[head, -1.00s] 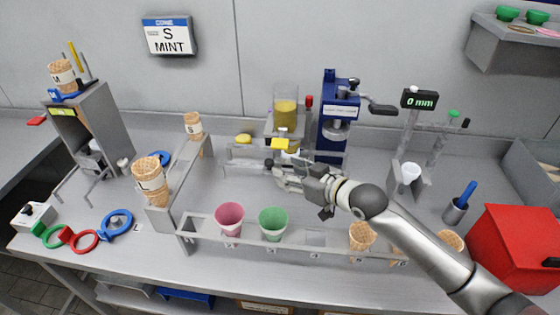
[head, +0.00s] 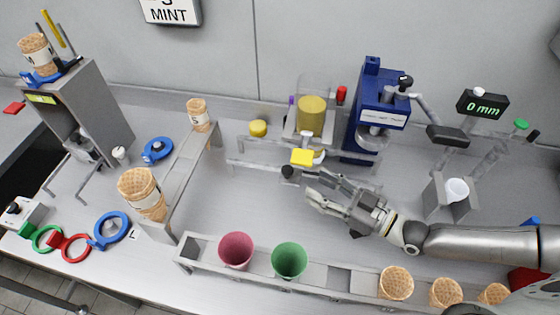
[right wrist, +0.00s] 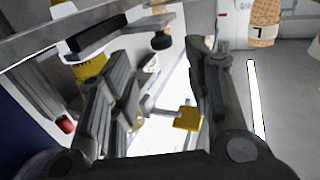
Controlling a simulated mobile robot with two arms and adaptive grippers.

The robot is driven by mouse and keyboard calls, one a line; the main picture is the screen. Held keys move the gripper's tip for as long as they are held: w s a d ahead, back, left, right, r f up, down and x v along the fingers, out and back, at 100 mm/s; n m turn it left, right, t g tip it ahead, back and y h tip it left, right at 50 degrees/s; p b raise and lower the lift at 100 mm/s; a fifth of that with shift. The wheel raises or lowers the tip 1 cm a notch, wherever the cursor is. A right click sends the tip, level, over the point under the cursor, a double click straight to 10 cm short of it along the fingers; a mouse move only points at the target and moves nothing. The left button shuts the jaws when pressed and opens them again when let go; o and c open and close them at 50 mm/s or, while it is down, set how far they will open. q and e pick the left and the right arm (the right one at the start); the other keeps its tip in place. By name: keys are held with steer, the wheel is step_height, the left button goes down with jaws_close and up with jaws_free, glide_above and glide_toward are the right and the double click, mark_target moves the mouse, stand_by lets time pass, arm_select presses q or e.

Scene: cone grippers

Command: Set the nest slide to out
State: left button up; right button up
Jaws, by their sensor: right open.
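No part is labelled as the nest slide, so I cannot be sure which it is. A black round knob (head: 288,171) sits at the front of the grey rails below the yellow hopper (head: 311,117). It also shows in the right wrist view (right wrist: 161,40). A yellow block (head: 303,157) on a lever is just behind the knob. In the right wrist view the yellow block (right wrist: 187,118) appears between the fingers. My right gripper (head: 311,187) is open and empty, with its fingertips just right of the knob. Contact cannot be told. My left gripper is out of view.
A blue press (head: 376,115) stands behind my right gripper. A front rack (head: 335,278) holds a pink cup (head: 236,250), a green cup (head: 289,260) and waffle cones. A gauge reading 0 mm (head: 482,104) stands at right. The bench left of the knob is clear.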

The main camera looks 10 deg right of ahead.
mark_target(292, 172)
steer(key=p+x, duration=0.2)
steer(key=x, duration=0.6)
steer(key=shift+w+a+r, duration=0.1)
steer(key=shift+a+r, duration=0.05)
steer(key=shift+w+a, duration=0.3)
steer(key=shift+a, duration=0.15)
steer(key=shift+w, duration=0.1)
jaws_close()
